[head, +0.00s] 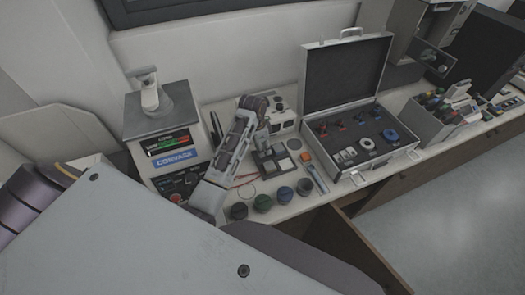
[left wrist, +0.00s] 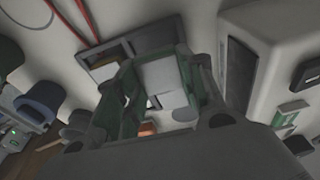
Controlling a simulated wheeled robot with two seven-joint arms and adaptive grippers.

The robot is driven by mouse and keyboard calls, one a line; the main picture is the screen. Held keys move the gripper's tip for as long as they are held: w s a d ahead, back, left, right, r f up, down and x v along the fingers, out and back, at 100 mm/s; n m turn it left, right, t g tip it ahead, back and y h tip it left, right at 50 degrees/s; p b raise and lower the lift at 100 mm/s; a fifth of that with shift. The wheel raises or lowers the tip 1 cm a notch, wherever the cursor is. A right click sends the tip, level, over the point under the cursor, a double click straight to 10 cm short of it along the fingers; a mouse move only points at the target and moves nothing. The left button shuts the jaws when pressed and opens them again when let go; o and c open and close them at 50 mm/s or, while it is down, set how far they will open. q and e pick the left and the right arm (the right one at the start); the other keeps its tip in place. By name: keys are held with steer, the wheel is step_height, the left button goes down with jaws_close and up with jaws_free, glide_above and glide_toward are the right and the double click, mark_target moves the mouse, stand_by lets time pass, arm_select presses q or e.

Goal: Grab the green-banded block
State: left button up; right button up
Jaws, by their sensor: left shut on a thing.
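My left gripper (head: 262,136) reaches down at the back left corner of a small dark compartment tray (head: 268,170) on the bench. In the left wrist view my left gripper (left wrist: 162,92) is shut on a pale-topped block (left wrist: 160,76), held between its fingers. Green shows along the fingers beside the block; I cannot tell whether any of it is a band on the block. The dark tray (left wrist: 108,58) lies behind the fingers in that view. Another pale block (head: 294,144) sits in the tray. My right gripper is not in view.
Several dark-lidded jars (head: 263,203) line the bench front. An orange piece (head: 306,156) lies right of the tray. An open case (head: 365,152) stands further right. The mounting press (head: 172,150) is at left, and a white machine (head: 283,118) behind the tray.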

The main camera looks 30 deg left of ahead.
arm_select(q)
step_height(320, 180, up, 6)
steer(key=shift+w+f+b, duration=0.1)
steer(key=shift+b, duration=0.25)
steer(key=shift+r, duration=0.55)
